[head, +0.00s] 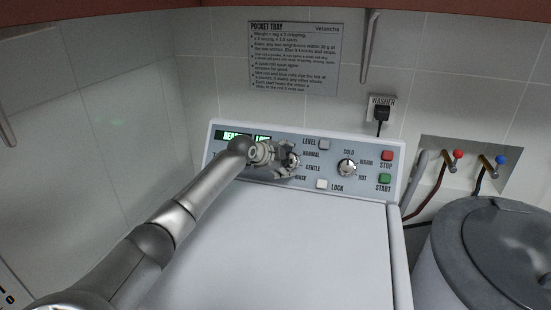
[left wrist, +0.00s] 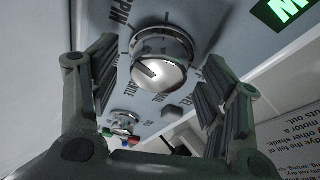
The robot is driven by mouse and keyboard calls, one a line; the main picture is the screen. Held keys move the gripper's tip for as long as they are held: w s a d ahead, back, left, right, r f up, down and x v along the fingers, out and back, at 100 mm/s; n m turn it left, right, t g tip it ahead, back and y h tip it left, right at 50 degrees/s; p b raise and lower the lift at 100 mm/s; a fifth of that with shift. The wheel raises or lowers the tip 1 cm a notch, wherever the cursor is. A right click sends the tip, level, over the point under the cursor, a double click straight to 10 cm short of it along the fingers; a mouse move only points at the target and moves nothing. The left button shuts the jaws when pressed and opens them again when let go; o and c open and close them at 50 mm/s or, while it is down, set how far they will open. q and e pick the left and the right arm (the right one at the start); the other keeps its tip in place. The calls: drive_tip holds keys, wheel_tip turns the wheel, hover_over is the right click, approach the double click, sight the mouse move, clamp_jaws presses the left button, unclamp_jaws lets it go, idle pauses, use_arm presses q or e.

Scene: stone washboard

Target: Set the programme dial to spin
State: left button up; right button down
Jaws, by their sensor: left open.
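The programme dial (left wrist: 160,60) is a round silver knob on the washer's light panel. In the left wrist view a dark pointer line on its face slants toward the left finger, and the word SPIN (left wrist: 122,14) is printed above left of it. My left gripper (head: 284,160) is open at the dial. Its two fingers stand on either side of the knob, with a gap in the left wrist view. In the head view the gripper hides most of the dial and part of its labels; NORMAL, GENTLE and part of RINSE show. My right gripper is not in view.
The temperature dial (head: 347,168), LEVEL button (head: 324,144), LOCK button (head: 322,184), red STOP (head: 387,155) and green START (head: 384,178) sit nearby. A lit green display (head: 237,135) is on the panel. A grey lidded tub (head: 500,250) stands right of the washer.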

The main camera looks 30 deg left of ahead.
use_arm(q)
drive_tip(key=v, duration=1.1)
drive_tip(key=shift+s, duration=0.2)
drive_tip(key=shift+r, duration=0.15)
